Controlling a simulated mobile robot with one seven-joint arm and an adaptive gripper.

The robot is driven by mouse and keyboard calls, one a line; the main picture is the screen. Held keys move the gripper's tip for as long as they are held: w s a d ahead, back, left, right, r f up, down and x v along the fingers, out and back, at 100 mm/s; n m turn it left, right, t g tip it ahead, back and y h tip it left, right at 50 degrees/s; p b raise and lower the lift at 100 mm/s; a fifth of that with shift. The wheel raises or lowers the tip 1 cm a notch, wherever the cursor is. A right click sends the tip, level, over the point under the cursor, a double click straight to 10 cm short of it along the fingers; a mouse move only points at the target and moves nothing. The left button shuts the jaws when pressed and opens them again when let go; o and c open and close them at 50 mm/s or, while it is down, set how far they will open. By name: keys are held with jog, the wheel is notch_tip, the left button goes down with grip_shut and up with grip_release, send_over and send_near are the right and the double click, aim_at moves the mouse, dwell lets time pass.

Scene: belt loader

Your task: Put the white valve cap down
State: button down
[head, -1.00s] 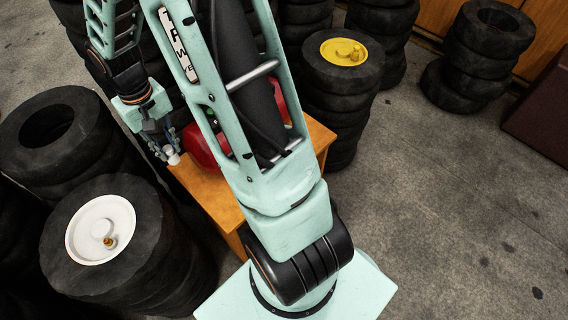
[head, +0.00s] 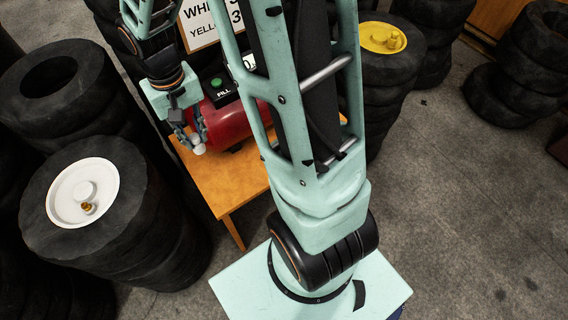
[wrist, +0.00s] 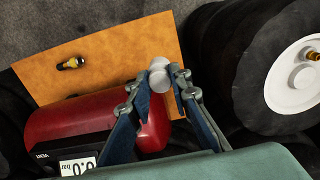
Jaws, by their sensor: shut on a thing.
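My gripper (head: 195,136) is shut on the white valve cap (head: 198,148), which sits between its fingertips. In the wrist view the cap (wrist: 158,78) shows pale and round between the fingers (wrist: 160,82). The cap is over the orange wooden table (head: 208,185), in front of the red tank (head: 228,122). I cannot tell whether it touches the table top. The white wheel hub (head: 67,204) lies to the left on a tyre stack, with a brass valve (head: 88,208) standing on it.
A small black and brass fitting (wrist: 71,63) lies on the table in the wrist view. The tank carries a gauge reading 0.0 (wrist: 78,166) and a green FILL button (head: 216,83). A yellow hub (head: 376,38) tops another tyre stack.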

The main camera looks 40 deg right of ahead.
jog(key=s+a+f+b, duration=0.5)
jog(key=s+f+b, duration=0.4)
jog(key=f+b, duration=0.3)
jog(key=b, duration=0.5)
send_over(233, 186)
jog(key=shift+f, duration=6.9)
jog(key=shift+f, duration=0.1)
jog(key=shift+s+f+b, duration=0.1)
jog(key=shift+f+b, duration=0.05)
jog(key=shift+b, duration=0.15)
jog(key=c, duration=1.8)
grip_release()
jog(key=shift+o, duration=0.2)
jog(key=shift+r, duration=0.2)
notch_tip(233, 186, up, 12)
jog(key=p, duration=0.3)
jog(key=shift+p, duration=0.4)
